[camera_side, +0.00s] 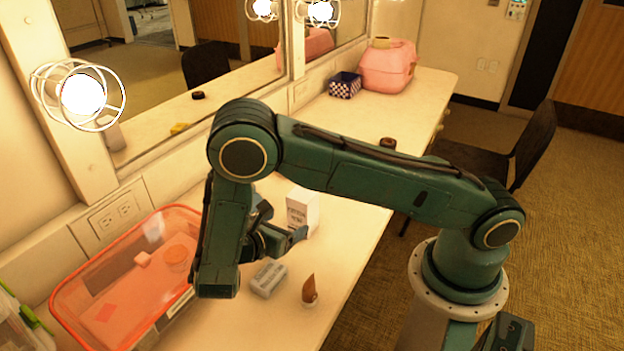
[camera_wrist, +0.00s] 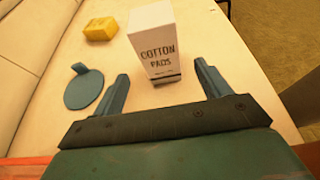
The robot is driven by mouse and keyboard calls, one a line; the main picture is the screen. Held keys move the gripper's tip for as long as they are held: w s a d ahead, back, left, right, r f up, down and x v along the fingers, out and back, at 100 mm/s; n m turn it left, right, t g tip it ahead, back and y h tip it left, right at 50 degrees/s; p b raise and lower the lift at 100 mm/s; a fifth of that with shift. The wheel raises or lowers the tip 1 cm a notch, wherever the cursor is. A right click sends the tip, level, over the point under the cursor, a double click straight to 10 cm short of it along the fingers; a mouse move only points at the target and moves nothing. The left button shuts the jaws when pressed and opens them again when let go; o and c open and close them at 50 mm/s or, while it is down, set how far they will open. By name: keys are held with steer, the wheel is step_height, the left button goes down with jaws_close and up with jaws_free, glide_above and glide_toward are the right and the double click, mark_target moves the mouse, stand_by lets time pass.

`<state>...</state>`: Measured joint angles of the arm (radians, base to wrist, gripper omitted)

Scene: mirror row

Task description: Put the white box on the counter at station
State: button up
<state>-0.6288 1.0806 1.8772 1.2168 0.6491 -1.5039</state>
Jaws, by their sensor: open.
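The white box (camera_side: 302,210) stands upright on the counter (camera_side: 352,226) in the side view, just beyond my gripper (camera_side: 281,238). In the wrist view the white box (camera_wrist: 158,42) reads "COTTON PADS" and stands ahead of my gripper (camera_wrist: 160,78), roughly in line with the gap between its two fingers. The fingers are spread apart with nothing between them. The lower part of the box is close to the fingertips; I cannot tell whether they touch it.
An orange-rimmed clear bin (camera_side: 130,275) stands at the near left. A grey block (camera_side: 269,279) and a brown-tipped item (camera_side: 310,290) are close by. A yellow block (camera_wrist: 101,29) and a blue round object (camera_wrist: 83,88) lie left of the box. A pink case (camera_side: 388,66) and checkered box (camera_side: 345,85) stand far back.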

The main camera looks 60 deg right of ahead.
steer(key=shift+v, duration=1.35)
steer(key=s+d+r+m+y, duration=0.2)
steer(key=r+m+y, duration=0.25)
steer(key=r, duration=0.45)
steer(key=s+d+r+m+y, duration=0.2)
steer(key=d+r+m+y, duration=0.15)
steer(key=r+m, duration=0.4)
steer(key=s+r+m+t+y, duration=0.2)
steer(key=s+r+m, duration=0.1)
steer(key=s+r, duration=0.2)
steer(key=s+a+r+m+t+y, duration=0.1)
steer(key=s+r+m+t+y, duration=0.2)
steer(key=s, duration=0.7)
step_height(320, 180, up, 2)
steer(key=shift+a+r+t+y, duration=0.1)
steer(key=shift+a+t+y, duration=0.2)
steer(key=shift+a, duration=0.05)
